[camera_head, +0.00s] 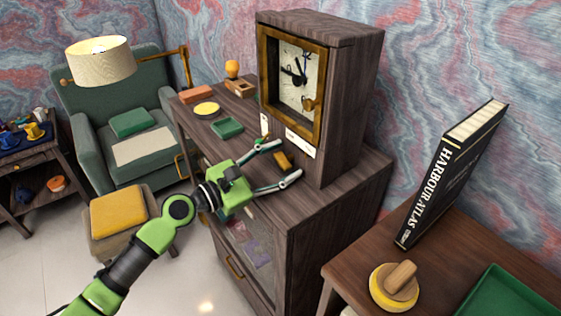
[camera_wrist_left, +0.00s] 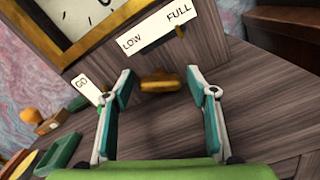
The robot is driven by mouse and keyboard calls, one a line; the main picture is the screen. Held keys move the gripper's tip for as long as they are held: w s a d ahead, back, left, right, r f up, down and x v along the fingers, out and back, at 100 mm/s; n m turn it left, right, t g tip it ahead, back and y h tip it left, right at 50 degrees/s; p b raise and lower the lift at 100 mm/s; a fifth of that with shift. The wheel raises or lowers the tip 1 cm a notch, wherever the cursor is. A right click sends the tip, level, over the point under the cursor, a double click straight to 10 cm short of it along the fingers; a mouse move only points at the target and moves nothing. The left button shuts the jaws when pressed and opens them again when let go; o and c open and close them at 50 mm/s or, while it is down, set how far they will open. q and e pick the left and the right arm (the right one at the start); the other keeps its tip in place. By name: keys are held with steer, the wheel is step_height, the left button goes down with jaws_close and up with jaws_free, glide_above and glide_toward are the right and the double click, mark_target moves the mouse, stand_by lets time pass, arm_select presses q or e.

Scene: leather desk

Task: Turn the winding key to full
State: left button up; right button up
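The wooden clock (camera_head: 345,90) with a brass-framed dial stands on a cabinet. Low on its front is a white label (camera_head: 300,144), which reads LOW at left and FULL at right in the left wrist view (camera_wrist_left: 130,44). The brass winding key (camera_head: 283,160) sticks out below the label; it also shows in the left wrist view (camera_wrist_left: 158,84), its grip lying roughly level. My left gripper (camera_head: 288,158) is open, with its fingers on either side of the key; in the left wrist view (camera_wrist_left: 160,74) gaps show on both sides. My right gripper is not in view.
A GO label (camera_wrist_left: 86,90) is left of the key. A green tray (camera_head: 227,128), a yellow disc (camera_head: 206,109) and a small wooden box (camera_head: 240,88) lie left of the clock. The book (camera_head: 450,175) leans upright at right, apart from the left arm.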

arm_select(q)
steer(key=v, duration=1.2)
